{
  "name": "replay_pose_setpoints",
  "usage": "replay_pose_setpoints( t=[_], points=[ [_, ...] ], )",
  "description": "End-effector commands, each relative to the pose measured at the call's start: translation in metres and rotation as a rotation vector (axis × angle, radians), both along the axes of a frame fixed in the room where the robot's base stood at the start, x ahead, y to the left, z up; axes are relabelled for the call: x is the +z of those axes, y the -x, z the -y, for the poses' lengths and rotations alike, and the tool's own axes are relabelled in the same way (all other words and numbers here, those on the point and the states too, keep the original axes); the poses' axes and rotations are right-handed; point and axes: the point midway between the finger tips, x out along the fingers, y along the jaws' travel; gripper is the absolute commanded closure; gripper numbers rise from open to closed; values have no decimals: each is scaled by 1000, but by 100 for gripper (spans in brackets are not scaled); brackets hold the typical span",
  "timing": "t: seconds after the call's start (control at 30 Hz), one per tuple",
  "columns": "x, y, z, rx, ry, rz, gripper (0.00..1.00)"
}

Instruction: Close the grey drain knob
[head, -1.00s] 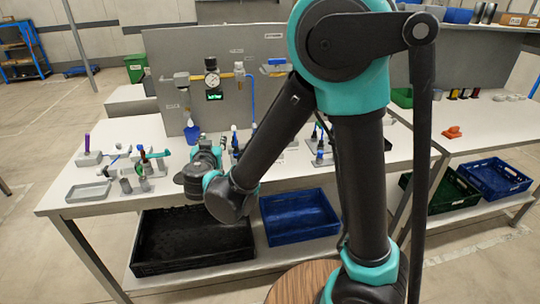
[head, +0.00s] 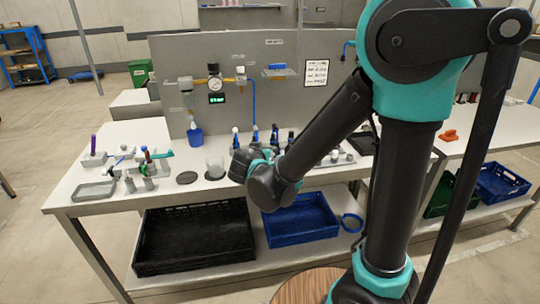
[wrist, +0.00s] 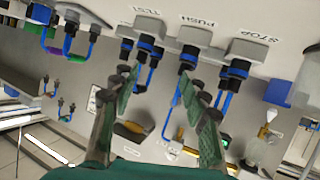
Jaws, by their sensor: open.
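I cannot clearly pick out the grey drain knob. A blue bottle (head: 196,135) stands below that fitting. My gripper (wrist: 162,82) is open and empty in the wrist view, its two fingers spread. In the head view my wrist is over the table's middle, right of the clear cup (head: 215,167); my fingertips are hidden there.
In the wrist view, several dark units with blue collars stand beside the PUSH label (wrist: 197,21), near my fingers. The white table (head: 118,185) holds small fixtures at left. A black crate (head: 195,236) and a blue crate (head: 300,222) sit on the lower shelf.

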Motion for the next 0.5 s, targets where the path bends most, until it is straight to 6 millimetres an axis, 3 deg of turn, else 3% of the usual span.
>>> replay_pose_setpoints(
  t=[0.2,0.5],
  points=[
    [-4,0,14,-13,10,-28,55],
    [-4,0,15,-14,12,-32,55]
  ],
)
